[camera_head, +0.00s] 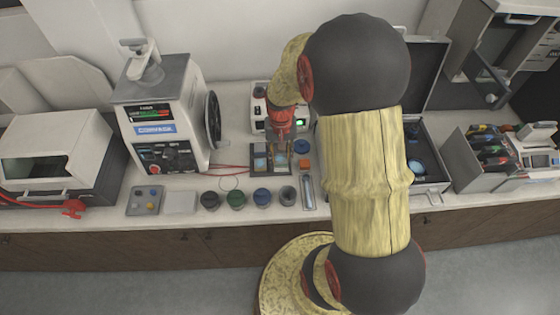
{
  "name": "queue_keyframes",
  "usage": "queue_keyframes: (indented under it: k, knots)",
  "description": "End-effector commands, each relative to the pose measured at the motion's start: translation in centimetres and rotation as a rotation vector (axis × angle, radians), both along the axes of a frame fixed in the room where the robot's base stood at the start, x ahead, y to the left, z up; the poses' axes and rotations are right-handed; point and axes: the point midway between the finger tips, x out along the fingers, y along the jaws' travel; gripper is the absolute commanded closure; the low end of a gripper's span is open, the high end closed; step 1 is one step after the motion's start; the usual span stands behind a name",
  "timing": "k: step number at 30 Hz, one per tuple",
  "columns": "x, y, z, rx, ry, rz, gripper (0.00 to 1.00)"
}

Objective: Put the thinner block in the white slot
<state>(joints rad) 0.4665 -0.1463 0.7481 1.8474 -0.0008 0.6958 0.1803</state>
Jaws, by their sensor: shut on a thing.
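My gripper (281,145) points down over a small dark fixture (258,172) on the counter. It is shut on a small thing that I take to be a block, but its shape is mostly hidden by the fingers. The fixture shows pale blue faces, one just below my fingertips. I cannot tell whether the held thing touches it. A small orange block (305,165) stands to the right of the fixture. A narrow white-rimmed holder (308,191) lies in front of the orange block. I cannot tell which part is the white slot or which block is thinner.
A row of dark round pots (236,199) stands along the counter front. A blue-topped round piece (301,146) sits right of my gripper. The press machine (160,120) is at left, an open case (431,190) at right. My arm covers the counter between.

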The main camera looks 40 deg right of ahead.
Motion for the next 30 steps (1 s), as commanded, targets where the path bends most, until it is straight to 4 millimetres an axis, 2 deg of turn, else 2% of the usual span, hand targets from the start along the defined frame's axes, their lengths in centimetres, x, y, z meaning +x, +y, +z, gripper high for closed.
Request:
queue_keyframes:
  k: [1,6,13,19,30]
  knots:
    - [0.6,-0.5,-0.9,-0.001,-0.001,-0.001,1.0]
    - [1.7,-1.3,-2.3,-0.002,-0.004,-0.001,1.0]
    - [2.4,-1.8,-3.5,-0.001,-0.003,-0.001,1.0]
    - [2.5,-1.9,-6.2,-0.001,-0.002,0.0,1.0]
    - [2.5,-1.9,-6.7,-0.002,-0.004,0.0,1.0]
